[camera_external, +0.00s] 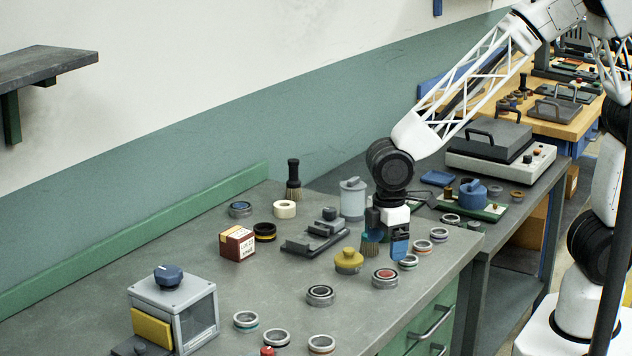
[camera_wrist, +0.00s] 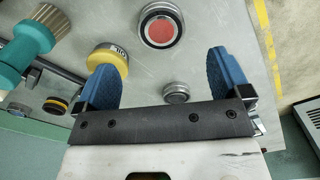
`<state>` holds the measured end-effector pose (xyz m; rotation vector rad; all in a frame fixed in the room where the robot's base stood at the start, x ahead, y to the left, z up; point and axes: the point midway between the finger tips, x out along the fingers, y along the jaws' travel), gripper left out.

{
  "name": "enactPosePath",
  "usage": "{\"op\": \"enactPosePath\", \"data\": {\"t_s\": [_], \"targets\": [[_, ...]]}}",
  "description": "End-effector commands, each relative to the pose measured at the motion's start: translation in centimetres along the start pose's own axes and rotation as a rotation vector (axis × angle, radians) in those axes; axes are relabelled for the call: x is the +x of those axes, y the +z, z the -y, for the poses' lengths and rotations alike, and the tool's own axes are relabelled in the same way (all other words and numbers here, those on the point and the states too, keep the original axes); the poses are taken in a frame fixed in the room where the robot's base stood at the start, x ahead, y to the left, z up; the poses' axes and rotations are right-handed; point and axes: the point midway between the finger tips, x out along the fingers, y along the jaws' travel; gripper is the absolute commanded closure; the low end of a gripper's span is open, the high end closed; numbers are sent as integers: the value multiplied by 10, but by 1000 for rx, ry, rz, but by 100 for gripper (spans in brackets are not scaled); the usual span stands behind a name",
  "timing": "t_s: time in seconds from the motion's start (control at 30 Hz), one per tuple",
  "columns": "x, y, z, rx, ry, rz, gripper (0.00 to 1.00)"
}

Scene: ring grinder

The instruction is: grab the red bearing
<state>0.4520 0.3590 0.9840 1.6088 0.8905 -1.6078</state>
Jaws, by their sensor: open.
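The red bearing is a metal ring with a red-orange centre. In the external view the red bearing (camera_external: 385,278) lies flat on the grey bench near its front edge, just below and left of my gripper. In the wrist view the red bearing (camera_wrist: 160,29) is at the top middle, beyond the fingertips and roughly centred between them. My gripper (camera_external: 399,248) points down above the bench, and its two blue fingers in the wrist view (camera_wrist: 162,66) are spread apart. Nothing is between the fingers, and they do not touch the bearing.
A yellow lidded pot (camera_external: 348,263) stands left of the bearing and shows close to the left finger (camera_wrist: 108,60). A teal brush (camera_wrist: 24,52) stands at the upper left. Several other rings, such as a dark-centred ring (camera_external: 320,295), lie around. The bench (camera_external: 425,285) is bare right of the bearing.

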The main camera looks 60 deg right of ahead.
Motion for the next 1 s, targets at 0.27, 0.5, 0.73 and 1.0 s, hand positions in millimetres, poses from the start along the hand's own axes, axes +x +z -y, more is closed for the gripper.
{"op": "enactPosePath", "data": {"t_s": [0.27, 0.5, 0.73, 1.0], "targets": [[20, 0, 0, 0, 0, 1, 5], [21, 0, 0, 0, 0, 0, 5], [26, 0, 1, 0, -1, 2, 5], [55, 0, 2, 0, -1, 3, 5]]}}
